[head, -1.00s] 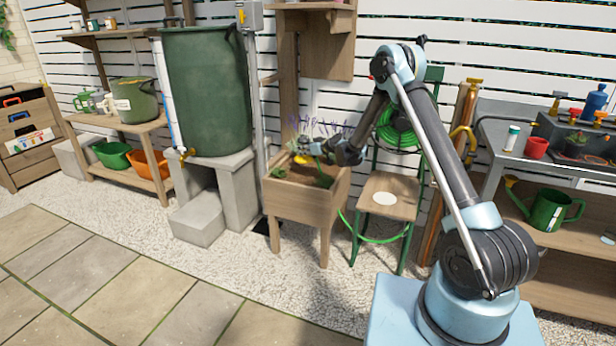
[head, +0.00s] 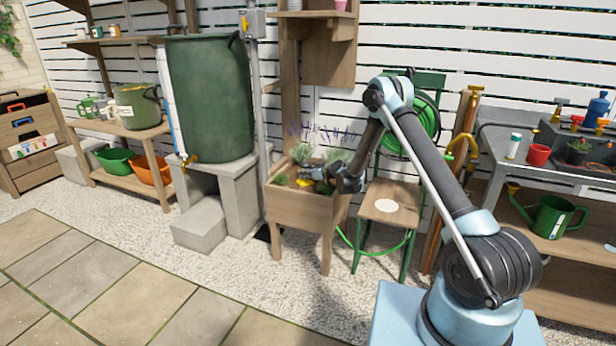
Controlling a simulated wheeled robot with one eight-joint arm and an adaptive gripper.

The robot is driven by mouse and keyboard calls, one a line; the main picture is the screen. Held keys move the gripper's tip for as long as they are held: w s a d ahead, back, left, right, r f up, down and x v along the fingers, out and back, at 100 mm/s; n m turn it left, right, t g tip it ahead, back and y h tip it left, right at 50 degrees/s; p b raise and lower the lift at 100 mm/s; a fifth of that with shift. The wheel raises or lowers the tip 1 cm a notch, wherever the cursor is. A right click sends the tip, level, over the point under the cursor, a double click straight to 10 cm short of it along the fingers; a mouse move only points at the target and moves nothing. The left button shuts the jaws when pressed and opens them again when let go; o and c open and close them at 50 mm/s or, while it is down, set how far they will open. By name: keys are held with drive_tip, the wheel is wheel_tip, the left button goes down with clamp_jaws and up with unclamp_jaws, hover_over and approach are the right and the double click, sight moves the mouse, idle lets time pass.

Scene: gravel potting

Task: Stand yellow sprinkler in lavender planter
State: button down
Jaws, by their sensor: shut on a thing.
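The lavender planter (head: 300,209) is a raised wooden box on legs, in the middle of the head view. Lavender (head: 328,138) with purple spikes grows at its back, and small green plants show inside. My gripper (head: 304,175) is low over the soil, inside the planter's rim, and is shut on the yellow sprinkler (head: 304,183). Only a small yellow patch of the sprinkler shows below the fingers. Its base is hidden, so I cannot tell if it touches the soil or stands upright.
A green chair (head: 388,204) with a coiled green hose (head: 408,130) stands right of the planter. A green water barrel (head: 209,100) on concrete blocks stands left. A grey bench (head: 480,140) with pots is at the right. Paving and gravel in front are clear.

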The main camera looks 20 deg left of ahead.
drive_tip(key=c, duration=1.5)
unclamp_jaws()
drive_tip(key=shift+o, duration=0.2)
drive_tip(key=shift+d, duration=0.1)
drive_tip(key=v, duration=1.2)
